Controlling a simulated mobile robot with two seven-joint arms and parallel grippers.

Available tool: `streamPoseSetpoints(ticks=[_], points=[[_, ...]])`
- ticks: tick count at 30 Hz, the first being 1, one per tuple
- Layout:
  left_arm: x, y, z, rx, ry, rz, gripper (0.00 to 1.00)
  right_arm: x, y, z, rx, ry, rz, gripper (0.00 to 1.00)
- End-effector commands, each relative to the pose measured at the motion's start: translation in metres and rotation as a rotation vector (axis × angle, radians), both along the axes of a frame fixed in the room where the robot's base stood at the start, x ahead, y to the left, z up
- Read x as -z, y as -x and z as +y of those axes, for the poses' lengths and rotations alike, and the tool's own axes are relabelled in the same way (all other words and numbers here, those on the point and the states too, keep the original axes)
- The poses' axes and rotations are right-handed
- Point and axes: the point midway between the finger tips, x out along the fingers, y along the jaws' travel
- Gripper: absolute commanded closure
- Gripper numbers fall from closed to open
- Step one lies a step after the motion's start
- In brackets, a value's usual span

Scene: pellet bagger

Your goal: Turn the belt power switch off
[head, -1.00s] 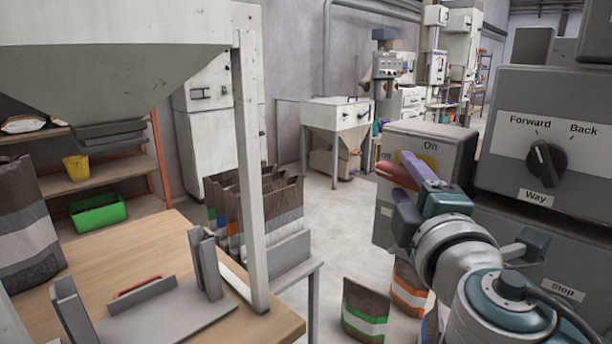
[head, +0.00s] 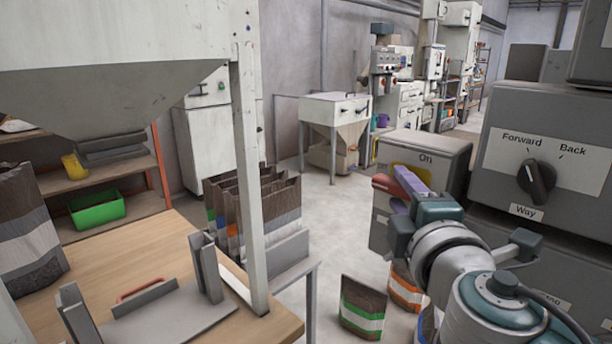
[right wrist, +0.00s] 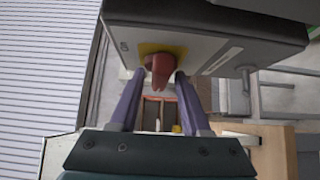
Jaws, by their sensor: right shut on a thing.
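The belt power switch is a red handle (head: 385,184) on a yellow plate (head: 424,172), on the front of a grey box (head: 440,150) whose top edge reads "On". My right gripper (head: 405,186) reaches this front with its purple fingers at the handle, partly hiding it and the plate. In the right wrist view, the red handle (right wrist: 160,68) sits between the two fingertips of my right gripper (right wrist: 160,77), which is shut on it. A small, hard-to-read label lies left of the plate there. My left gripper is out of view.
A larger grey control box (head: 560,130) with a black "Forward/Back" knob (head: 537,181) stands close to the right of my right arm. Bags (head: 362,306) stand on the floor below. A wooden table (head: 150,260) and a hopper post (head: 250,180) are at left.

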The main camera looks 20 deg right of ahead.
Motion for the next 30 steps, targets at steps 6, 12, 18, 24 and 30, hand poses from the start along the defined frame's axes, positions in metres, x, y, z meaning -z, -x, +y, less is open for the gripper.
streamPoseSetpoints(ticks=[6,12,18,24,30], points=[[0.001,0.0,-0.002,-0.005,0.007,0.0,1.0,0.0,0.0,0.0,0.0,0.002,-0.003,0.51],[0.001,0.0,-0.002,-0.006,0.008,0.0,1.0,0.0,0.0,0.0,0.0,0.002,-0.003,0.45],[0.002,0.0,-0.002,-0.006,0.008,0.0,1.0,0.001,0.006,0.003,-0.001,0.002,-0.004,0.45],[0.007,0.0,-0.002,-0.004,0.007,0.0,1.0,0.003,0.039,0.016,-0.002,0.0,0.0,0.45],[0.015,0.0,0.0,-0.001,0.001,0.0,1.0,0.002,0.074,0.03,0.0,0.0,-0.001,0.45]])
